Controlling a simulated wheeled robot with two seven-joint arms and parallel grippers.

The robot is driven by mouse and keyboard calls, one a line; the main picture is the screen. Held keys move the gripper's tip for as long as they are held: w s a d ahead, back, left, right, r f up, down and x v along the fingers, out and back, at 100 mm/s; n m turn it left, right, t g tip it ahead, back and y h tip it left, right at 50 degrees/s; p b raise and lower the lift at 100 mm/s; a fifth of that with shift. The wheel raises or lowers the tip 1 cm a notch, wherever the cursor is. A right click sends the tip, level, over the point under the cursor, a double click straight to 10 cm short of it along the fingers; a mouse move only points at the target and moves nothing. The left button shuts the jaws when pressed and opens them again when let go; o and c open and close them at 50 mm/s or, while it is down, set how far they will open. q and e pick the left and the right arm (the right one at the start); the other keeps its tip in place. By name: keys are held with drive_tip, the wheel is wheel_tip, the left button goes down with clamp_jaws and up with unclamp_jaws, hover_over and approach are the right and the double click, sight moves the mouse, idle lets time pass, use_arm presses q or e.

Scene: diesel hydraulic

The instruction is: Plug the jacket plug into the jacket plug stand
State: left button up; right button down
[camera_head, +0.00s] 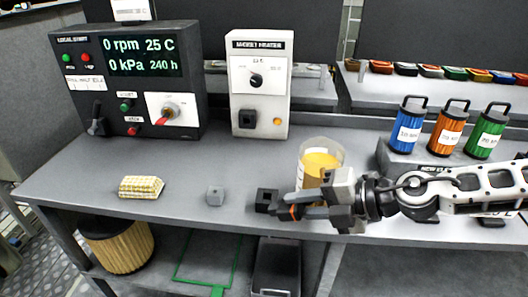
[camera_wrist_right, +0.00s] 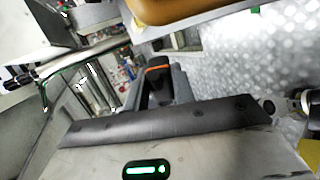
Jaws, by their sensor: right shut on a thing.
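My right gripper (camera_head: 280,204) reaches in from the right, low over the front of the bench. It is shut on a small dark block, the jacket plug (camera_head: 264,201), at its fingertips. A small grey block (camera_head: 215,195), likely the jacket plug stand, sits on the bench just left of the plug, with a gap between them. I cannot tell whether the plug touches the bench. My left gripper is not in view.
A jar of yellow liquid (camera_head: 319,163) stands close behind my right gripper. The jacket heater box (camera_head: 260,88) and a black control panel (camera_head: 127,82) stand at the back. A yellowish patterned block (camera_head: 141,187) lies at left. Blue, orange and green canisters (camera_head: 448,130) stand at right.

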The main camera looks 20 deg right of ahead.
drive_tip(key=shift+d+f+n+g+y, duration=0.15)
drive_tip(key=shift+n+g+y, duration=0.25)
drive_tip(key=shift+n+g, duration=0.6)
